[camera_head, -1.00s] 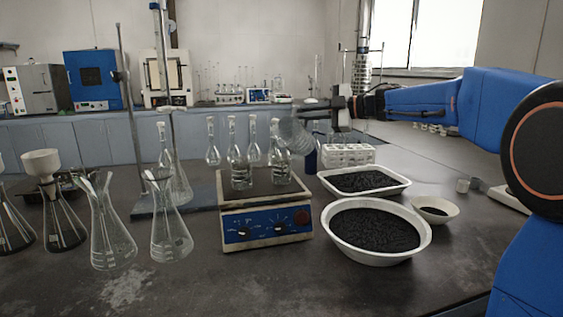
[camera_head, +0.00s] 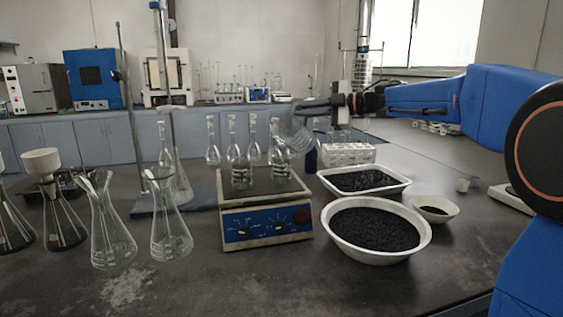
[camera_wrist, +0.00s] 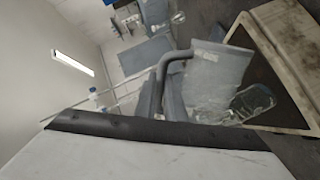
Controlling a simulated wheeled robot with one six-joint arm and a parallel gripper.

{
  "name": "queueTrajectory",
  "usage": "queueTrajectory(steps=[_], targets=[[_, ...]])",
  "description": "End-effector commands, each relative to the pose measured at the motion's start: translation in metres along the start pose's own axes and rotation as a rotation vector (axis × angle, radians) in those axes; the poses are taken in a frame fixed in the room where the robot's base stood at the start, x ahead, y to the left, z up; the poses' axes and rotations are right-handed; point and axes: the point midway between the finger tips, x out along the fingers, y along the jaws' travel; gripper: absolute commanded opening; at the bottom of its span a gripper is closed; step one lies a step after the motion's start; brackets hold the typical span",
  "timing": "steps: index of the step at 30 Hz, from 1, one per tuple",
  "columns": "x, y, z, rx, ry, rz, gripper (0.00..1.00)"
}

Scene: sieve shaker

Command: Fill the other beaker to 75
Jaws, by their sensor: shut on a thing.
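My gripper (camera_head: 312,108) is shut on a clear glass beaker (camera_head: 294,136), held tilted in the air above the right side of the shaker (camera_head: 266,222). In the wrist view the held beaker (camera_wrist: 216,75) looks translucent grey beside the dark fingers (camera_wrist: 168,82). The held beaker overlaps the right one's neck in the head view. Fill levels and any pouring stream are too small to tell.
A white bowl (camera_head: 376,256) and a white tray (camera_head: 404,184) of black grains stand right of the shaker, with a small bowl (camera_head: 450,219) beyond. A white rack (camera_head: 348,157) stands behind. Conical flasks (camera_head: 168,235) stand at left.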

Motion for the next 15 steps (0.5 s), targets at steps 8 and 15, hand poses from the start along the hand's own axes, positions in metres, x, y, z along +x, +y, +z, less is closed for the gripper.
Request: queueTrajectory(steps=[8,15], targets=[[-0.0003,0.0012,-0.0024,-0.015,-0.002,0.000,0.00],[-0.0004,0.0020,-0.0040,-0.026,-0.005,0.000,0.00]])
